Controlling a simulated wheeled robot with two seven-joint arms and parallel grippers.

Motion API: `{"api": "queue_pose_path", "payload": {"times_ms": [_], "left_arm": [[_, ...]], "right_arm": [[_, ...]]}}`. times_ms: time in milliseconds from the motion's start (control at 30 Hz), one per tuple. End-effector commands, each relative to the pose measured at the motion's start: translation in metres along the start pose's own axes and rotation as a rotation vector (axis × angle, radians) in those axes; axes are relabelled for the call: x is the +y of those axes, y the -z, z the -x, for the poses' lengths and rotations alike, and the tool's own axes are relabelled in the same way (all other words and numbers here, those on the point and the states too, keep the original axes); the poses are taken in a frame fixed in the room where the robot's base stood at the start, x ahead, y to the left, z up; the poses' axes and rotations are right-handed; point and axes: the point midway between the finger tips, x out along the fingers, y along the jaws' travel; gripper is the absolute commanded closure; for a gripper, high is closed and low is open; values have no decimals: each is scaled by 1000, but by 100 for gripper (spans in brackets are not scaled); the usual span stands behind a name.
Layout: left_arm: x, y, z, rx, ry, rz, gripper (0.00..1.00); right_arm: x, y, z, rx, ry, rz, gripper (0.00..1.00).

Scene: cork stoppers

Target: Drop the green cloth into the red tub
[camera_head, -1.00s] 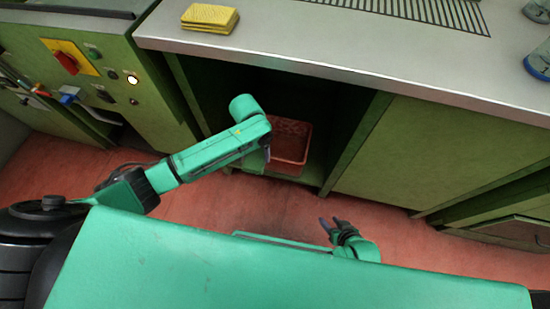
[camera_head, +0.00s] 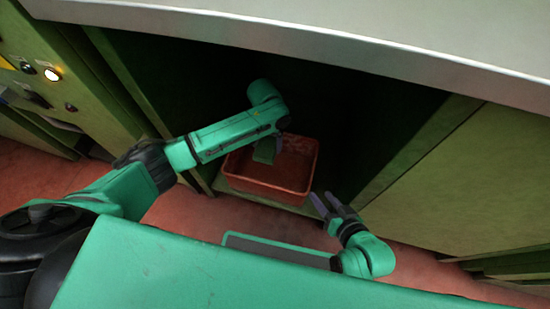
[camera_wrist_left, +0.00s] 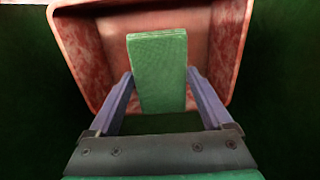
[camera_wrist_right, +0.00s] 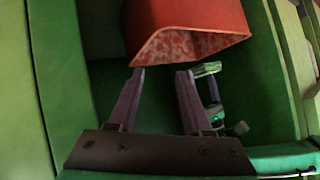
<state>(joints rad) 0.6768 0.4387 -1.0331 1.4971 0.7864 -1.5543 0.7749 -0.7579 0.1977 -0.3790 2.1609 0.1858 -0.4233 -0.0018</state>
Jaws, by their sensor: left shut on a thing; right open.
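The green cloth (camera_head: 265,151) hangs from my left gripper (camera_head: 281,143) over the red tub (camera_head: 265,188), inside a dark cabinet opening. In the left wrist view the cloth (camera_wrist_left: 160,72) is a flat green piece held between the two fingers, with the tub's red wall (camera_wrist_left: 85,60) behind it. Whether the cloth touches the tub is not clear. My right gripper (camera_head: 323,203) is open and empty, just right of the tub's front corner. The right wrist view shows the tub (camera_wrist_right: 190,20) beyond its open fingers (camera_wrist_right: 160,71).
A steel counter edge (camera_head: 330,40) runs above the opening. A green cabinet panel (camera_head: 470,185) stands to the right, and a control panel with a lit button (camera_head: 52,74) to the left. Red floor (camera_head: 205,215) lies in front.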

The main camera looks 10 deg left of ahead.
Motion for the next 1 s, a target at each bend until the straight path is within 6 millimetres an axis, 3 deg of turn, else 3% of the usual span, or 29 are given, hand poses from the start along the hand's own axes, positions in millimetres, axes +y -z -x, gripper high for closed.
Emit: {"api": "queue_pose_path", "payload": {"times_ms": [200, 400, 800, 833, 867, 1000], "left_arm": [[0, 0, -37, 0, 1, 0, 70], [0, 0, -55, 1, 1, 0, 70], [-1, 0, -57, 0, 1, 0, 70], [-1, 0, -57, 0, 1, 0, 5], [-1, 0, -57, 0, 1, 0, 0], [0, 0, -57, 0, 1, 0, 0]], "right_arm": [[0, -36, -26, 144, 33, -40, 50], [7, -57, -42, 207, 31, -59, 50], [9, -61, -45, 228, 28, -65, 50], [10, -61, -45, 228, 28, -65, 50], [10, -61, -45, 228, 28, -65, 50], [10, -61, -45, 228, 28, -65, 50]]}}
